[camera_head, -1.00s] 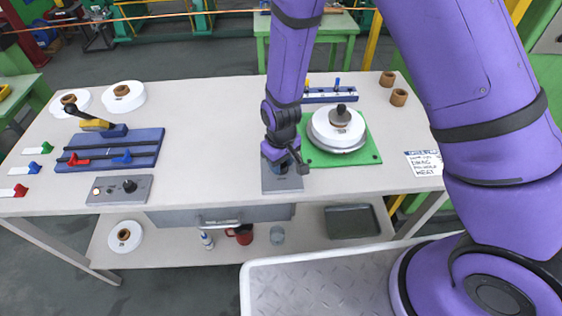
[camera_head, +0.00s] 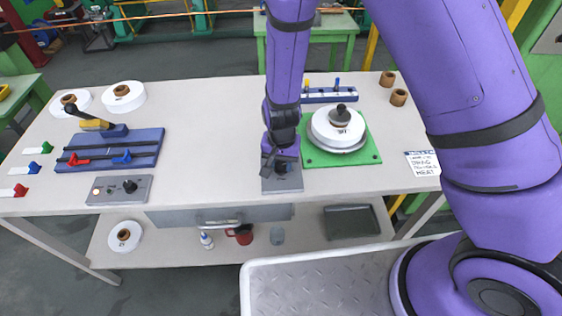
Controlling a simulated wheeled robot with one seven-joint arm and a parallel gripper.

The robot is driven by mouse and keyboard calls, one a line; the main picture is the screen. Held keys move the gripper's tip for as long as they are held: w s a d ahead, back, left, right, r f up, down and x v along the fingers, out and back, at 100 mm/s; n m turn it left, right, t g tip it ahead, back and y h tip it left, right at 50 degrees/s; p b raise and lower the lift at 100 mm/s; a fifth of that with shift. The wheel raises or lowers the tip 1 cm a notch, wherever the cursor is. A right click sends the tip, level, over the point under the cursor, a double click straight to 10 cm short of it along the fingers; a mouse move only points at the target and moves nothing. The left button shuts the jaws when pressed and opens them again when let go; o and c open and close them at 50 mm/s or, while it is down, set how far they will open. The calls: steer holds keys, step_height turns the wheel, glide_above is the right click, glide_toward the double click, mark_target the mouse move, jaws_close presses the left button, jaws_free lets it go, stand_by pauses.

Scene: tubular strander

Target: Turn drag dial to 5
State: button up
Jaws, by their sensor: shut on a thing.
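The drag dial is a small dark knob with some blue (camera_head: 281,168) on a grey plate (camera_head: 282,185) near the table's front edge, left of the green base. My gripper (camera_head: 280,164) points down over this plate and is shut on the dial, whose top it mostly hides. The dial's number marks are too small and covered to read. A white card (camera_head: 423,164) with handwriting including "DRAG" lies at the right of the table.
A green base (camera_head: 362,157) with a white spool (camera_head: 337,125) stands close to the right of my gripper. A blue rail fixture (camera_head: 145,146) and grey switch box (camera_head: 105,196) are at left. The table middle is clear.

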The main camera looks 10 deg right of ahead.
mark_target(281, 164)
steer(key=shift+m, duration=0.5)
steer(key=o, duration=0.9)
steer(key=shift+r, duration=0.1)
step_height(281, 164, up, 11)
steer(key=shift+f, duration=0.15)
stand_by(0.5)
